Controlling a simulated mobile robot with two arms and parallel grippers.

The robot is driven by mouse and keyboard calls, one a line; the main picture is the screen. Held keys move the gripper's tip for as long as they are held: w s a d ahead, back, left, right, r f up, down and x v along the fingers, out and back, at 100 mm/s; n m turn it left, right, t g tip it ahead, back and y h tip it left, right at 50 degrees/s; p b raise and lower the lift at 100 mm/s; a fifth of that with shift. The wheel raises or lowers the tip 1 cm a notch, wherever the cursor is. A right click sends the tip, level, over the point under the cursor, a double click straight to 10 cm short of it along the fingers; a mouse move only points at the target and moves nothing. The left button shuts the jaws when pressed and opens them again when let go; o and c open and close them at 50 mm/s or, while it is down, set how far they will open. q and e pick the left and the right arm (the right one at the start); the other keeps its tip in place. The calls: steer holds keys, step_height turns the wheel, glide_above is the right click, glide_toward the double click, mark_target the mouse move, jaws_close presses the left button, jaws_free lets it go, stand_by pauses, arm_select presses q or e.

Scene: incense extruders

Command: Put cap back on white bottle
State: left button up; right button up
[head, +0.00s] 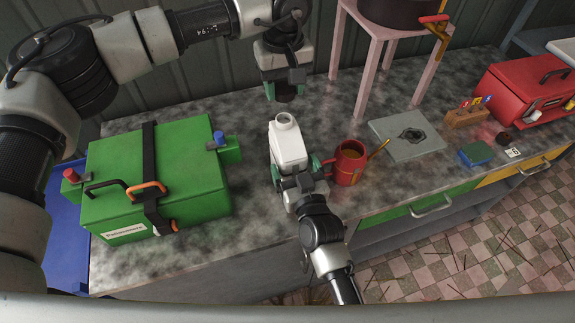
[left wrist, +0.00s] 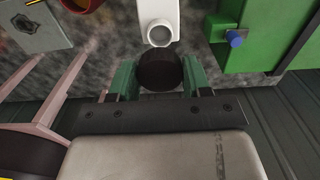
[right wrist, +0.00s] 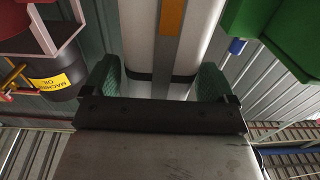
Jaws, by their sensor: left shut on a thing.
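The white bottle (head: 288,147) stands upright on the grey counter with its mouth uncovered. In the left wrist view the bottle's open mouth (left wrist: 160,32) is just beyond the cap. My left gripper (head: 284,86) is above the bottle, shut on the round black cap (left wrist: 158,71); the cap is apart from the mouth. My right gripper (head: 297,168) is low at the bottle's near side, its green fingers spread on either side of it. The right wrist view also shows these fingers (right wrist: 158,78) wide apart; contact with the bottle is unclear.
A red mug (head: 347,168) stands close right of the bottle and right gripper. A green case (head: 185,180) is to the left. A pink stool (head: 371,50), a grey slab (head: 390,148) and a red toolbox (head: 500,88) are to the right. Bare counter lies between case and bottle.

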mark_target(284, 119)
steer(key=c, duration=1.1)
arm_select(q)
steer(key=shift+f, duration=2.45)
arm_select(e)
steer(key=shift+o, duration=0.2)
arm_select(q)
steer(key=shift+f, duration=0.1)
steer(key=shift+f, duration=0.8)
steer(key=shift+f, duration=0.6)
arm_select(e)
steer(key=c, duration=0.4)
arm_select(q)
steer(key=m, duration=0.7)
arm_select(e)
steer(key=shift+c, duration=0.2)
arm_select(q)
steer(key=m, duration=0.6)
